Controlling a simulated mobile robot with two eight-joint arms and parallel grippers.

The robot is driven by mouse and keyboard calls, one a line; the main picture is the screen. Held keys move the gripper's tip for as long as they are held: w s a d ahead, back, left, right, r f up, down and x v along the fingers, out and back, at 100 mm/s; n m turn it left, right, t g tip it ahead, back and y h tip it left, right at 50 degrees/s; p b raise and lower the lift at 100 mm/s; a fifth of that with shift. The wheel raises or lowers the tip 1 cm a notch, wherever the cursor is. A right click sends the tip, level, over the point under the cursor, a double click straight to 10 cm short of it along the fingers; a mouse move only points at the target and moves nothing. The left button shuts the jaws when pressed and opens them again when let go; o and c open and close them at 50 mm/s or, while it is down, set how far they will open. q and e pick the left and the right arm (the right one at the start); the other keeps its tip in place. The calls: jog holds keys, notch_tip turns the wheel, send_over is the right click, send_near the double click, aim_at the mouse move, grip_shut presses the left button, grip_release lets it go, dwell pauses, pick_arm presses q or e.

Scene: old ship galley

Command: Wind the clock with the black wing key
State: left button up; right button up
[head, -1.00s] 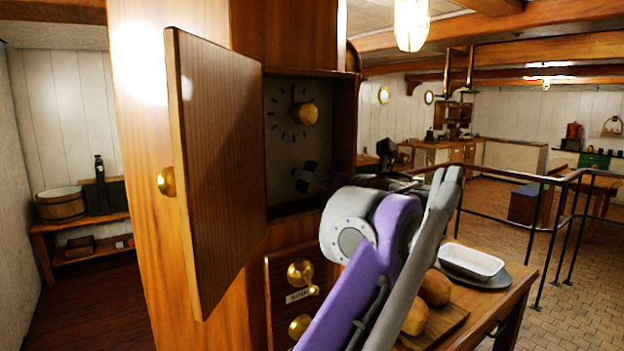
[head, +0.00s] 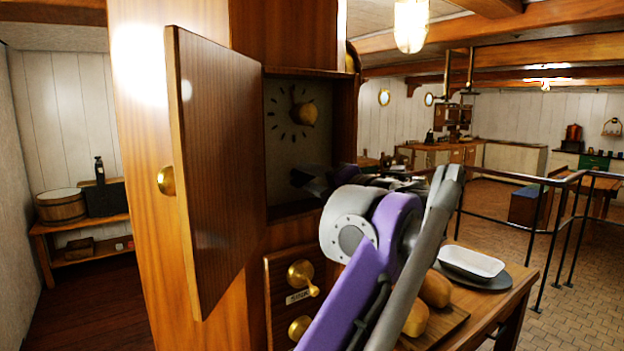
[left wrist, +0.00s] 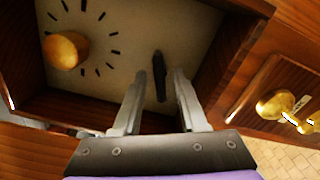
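The clock is a tall wooden case (head: 149,240) with its door (head: 218,160) swung open. Inside is a pale dial (head: 278,152) with dark marks and a round brass knob (head: 305,113). The black wing key (left wrist: 159,72) stands out from the lower part of the dial board in the left wrist view. My left gripper (left wrist: 158,78) is open, with one finger on each side of the key in the picture and visible gaps to both. In the head view, my left gripper (head: 316,182) reaches into the case opening and largely hides the key. My right gripper is not in view.
Below the opening is a panel with brass knobs (head: 300,273) and a small label. To the right, a table (head: 497,305) holds bread (head: 436,289) on a board and a white dish (head: 471,263). A black railing (head: 540,225) stands behind. The case walls closely surround the gripper.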

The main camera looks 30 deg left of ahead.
pick_arm(q)
jog(key=v, duration=0.6)
dwell(0.4)
